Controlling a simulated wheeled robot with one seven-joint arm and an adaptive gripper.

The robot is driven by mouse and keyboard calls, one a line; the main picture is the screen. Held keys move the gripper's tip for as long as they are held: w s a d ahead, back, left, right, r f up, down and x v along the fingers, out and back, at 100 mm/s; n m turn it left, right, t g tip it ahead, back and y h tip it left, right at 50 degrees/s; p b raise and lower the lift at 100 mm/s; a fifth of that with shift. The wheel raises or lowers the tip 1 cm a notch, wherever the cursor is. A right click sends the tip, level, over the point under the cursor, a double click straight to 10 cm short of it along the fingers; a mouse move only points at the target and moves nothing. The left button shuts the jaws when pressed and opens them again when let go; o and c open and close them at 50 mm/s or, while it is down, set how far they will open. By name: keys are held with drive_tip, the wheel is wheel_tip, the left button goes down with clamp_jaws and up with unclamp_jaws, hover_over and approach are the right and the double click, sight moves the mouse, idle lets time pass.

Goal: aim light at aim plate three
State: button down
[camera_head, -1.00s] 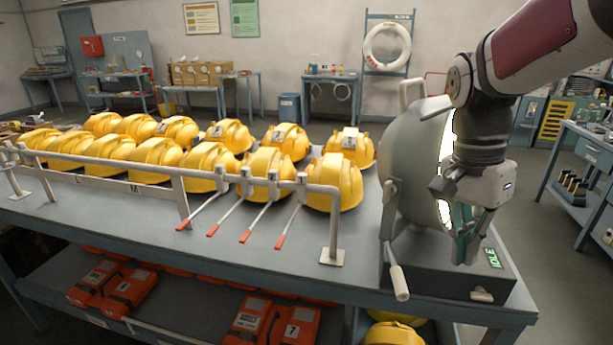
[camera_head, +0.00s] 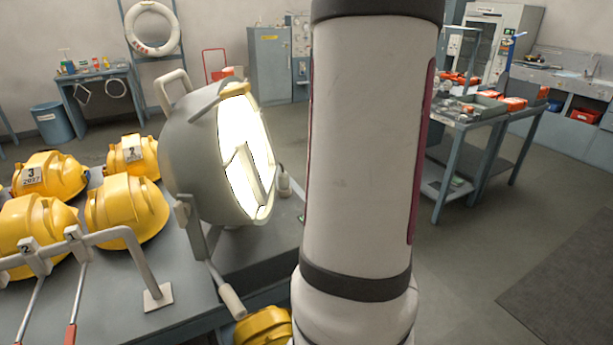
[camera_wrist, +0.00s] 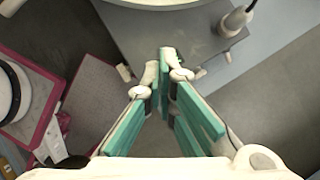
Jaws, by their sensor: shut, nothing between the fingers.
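The light is a big round grey lamp (camera_head: 187,150) with a glowing white face, at the left centre of the head view. It stands on a dark base at the bench end, its face turned toward the right. A pale-gripped lever (camera_head: 231,300) hangs at its lower front, and a loop handle (camera_head: 172,90) rises on top. The wrist view shows the lamp's rim (camera_wrist: 160,3) at the top edge. My gripper (camera_wrist: 165,58) is shut and empty, over the grey base and floor. It does not show in the head view. I cannot make out aim plate three.
Yellow helmets (camera_head: 125,208) crowd the bench left of the lamp, behind a grey rail (camera_head: 105,235) with red-tipped levers. My arm fills the middle of the head view. A side table (camera_head: 462,118) with trays stands at the right. Open floor lies to the right.

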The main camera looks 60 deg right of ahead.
drive_tip(key=x, duration=0.8)
drive_tip(key=shift+f, duration=0.2)
drive_tip(key=shift+w+a+f, duration=0.1)
drive_tip(key=shift+w+a, duration=0.2)
drive_tip(key=shift+w, duration=0.2)
drive_tip(key=shift+w+a+f, duration=0.15)
drive_tip(key=shift+w+a, duration=0.15)
drive_tip(key=shift+w, duration=0.25)
drive_tip(key=shift+w+a+f+p, duration=0.2)
drive_tip(key=shift+w+a+p, duration=0.15)
drive_tip(key=shift+w, duration=0.4)
